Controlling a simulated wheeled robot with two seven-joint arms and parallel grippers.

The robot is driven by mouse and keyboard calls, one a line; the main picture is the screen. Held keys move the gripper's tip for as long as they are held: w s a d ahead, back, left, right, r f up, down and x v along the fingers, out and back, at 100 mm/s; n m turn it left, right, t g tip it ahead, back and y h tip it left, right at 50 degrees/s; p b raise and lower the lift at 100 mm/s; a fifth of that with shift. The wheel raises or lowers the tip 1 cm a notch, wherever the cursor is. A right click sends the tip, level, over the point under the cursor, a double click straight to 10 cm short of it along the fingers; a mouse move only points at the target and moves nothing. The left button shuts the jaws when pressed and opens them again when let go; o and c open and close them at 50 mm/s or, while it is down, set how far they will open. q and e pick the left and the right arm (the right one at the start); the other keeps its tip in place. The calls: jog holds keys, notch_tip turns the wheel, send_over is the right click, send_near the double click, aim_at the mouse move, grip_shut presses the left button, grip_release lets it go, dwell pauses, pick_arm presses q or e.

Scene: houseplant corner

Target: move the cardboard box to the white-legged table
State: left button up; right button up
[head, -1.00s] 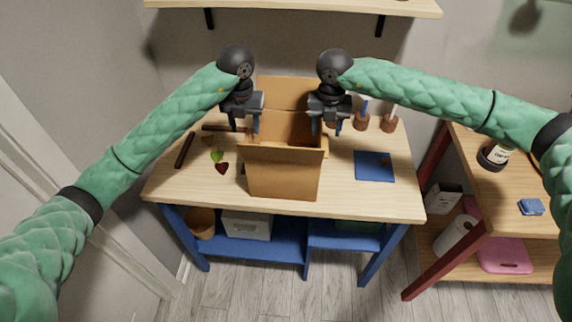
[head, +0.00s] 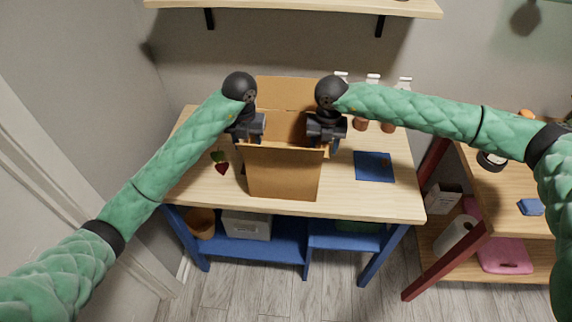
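The cardboard box (head: 284,172) stands upright with its flaps up on the wooden top of the blue-legged table (head: 370,205). My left gripper (head: 248,138) is lowered at the box's left side. My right gripper (head: 324,141) is lowered at its right side. Both are at the height of the box's upper rim. Their fingertips are mostly hidden, so I cannot tell whether they are closed on the walls. No white-legged table shows in this view.
A blue square (head: 374,167) lies right of the box, and small leaf-like pieces (head: 221,168) lie left. Several pots (head: 388,126) stand behind. A red-legged table (head: 480,200) stands at the right. A shelf (head: 300,7) hangs above.

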pick_arm(q)
grip_shut()
pick_arm(e)
grip_shut()
pick_arm(q)
jog(key=shift+r, duration=0.15)
pick_arm(e)
jog(key=shift+r, duration=0.1)
